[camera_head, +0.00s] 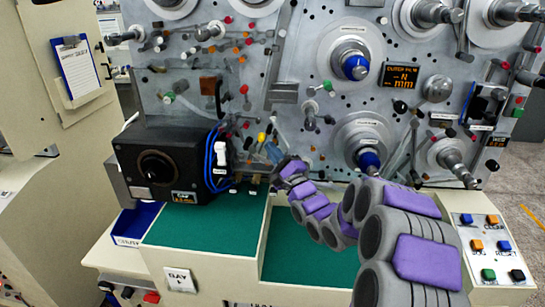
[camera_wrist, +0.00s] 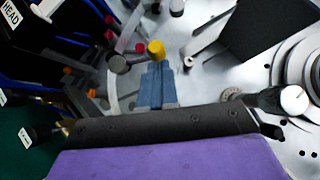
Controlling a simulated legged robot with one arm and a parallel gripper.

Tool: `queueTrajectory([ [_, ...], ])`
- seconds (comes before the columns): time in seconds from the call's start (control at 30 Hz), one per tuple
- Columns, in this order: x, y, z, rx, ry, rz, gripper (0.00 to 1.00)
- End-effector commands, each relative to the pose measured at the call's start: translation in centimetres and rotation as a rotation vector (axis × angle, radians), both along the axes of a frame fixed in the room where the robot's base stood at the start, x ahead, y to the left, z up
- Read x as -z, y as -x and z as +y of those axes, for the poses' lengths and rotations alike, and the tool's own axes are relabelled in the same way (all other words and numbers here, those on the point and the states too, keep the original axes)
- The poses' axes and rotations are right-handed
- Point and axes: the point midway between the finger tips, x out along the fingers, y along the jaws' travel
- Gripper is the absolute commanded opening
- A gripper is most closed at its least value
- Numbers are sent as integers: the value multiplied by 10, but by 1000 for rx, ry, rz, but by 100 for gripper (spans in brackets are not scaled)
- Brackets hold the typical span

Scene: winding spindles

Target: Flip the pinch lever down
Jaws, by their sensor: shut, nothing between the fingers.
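A lever with a yellow knob (camera_head: 261,137) stands on the machine panel, right of the black unit; no readable label names it as the pinch lever. The yellow knob also shows in the wrist view (camera_wrist: 156,49), directly beyond the fingertips. My gripper (camera_head: 272,152) is shut and empty, its blue-grey fingers side by side close to the yellow knob. In the wrist view the fingers (camera_wrist: 157,72) point at the knob and hide what lies below it. I cannot tell whether they touch it.
The black box unit (camera_head: 160,160) with blue cables stands close on the left. Red-knobbed levers (camera_wrist: 111,35) crowd the left side of the knob. A spindle with a blue hub (camera_head: 369,160) is on the right. Green mat (camera_head: 215,220) covers the ledge below.

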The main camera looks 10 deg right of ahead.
Motion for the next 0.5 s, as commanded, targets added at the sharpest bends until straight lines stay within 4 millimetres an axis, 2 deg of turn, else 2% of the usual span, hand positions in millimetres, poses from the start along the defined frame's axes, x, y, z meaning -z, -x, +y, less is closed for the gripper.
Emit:
queueTrajectory([
  [0.5, -6, 0, 4, -1, 43, 13, 0],
])
